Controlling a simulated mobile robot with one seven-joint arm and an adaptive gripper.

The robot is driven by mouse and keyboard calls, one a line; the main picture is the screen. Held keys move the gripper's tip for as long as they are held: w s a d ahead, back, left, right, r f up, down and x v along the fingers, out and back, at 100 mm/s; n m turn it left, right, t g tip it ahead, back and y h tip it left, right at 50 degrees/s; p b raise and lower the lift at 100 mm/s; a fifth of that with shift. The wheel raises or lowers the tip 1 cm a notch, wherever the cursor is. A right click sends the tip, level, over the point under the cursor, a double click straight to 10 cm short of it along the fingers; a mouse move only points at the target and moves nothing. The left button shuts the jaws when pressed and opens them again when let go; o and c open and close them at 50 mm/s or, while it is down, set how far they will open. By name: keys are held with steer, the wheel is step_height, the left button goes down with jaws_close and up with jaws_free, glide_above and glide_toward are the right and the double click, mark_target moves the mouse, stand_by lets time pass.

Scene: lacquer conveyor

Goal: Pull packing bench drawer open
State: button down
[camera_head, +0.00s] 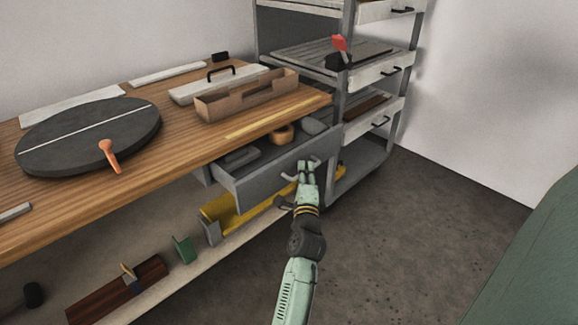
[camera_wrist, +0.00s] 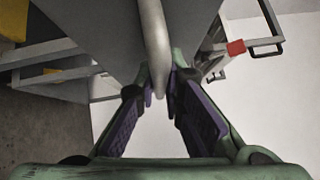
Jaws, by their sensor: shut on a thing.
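The packing bench (camera_head: 70,200) has a wooden top and a grey drawer (camera_head: 262,184) under its right end. The drawer stands open, pulled partway out, with a tape-like ring (camera_head: 281,135) and grey items inside. My gripper (camera_head: 304,166) is at the drawer's front, shut on its handle (camera_head: 289,176). In the wrist view the pale curved handle (camera_wrist: 153,40) runs down between my two purple-padded fingers (camera_wrist: 162,95). The grey drawer front (camera_wrist: 95,25) shows behind it. The exact contact at the fingertips is partly hidden.
A round dark turntable (camera_head: 90,135), an orange-handled tool (camera_head: 109,156) and a brown divided tray (camera_head: 247,97) are on the bench top. A yellow bin (camera_head: 235,213) sits on the lower shelf. A shelf rack (camera_head: 350,100) stands close right of the drawer. Floor (camera_head: 420,230) to the right is clear.

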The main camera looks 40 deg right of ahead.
steer(key=s+d+b, duration=0.1)
steer(key=s+b, duration=0.2)
steer(key=s, duration=1.1)
steer(key=shift+s, duration=0.35)
steer(key=shift+d, duration=0.1)
steer(key=c, duration=1.7)
jaws_free()
steer(key=v, duration=1.2)
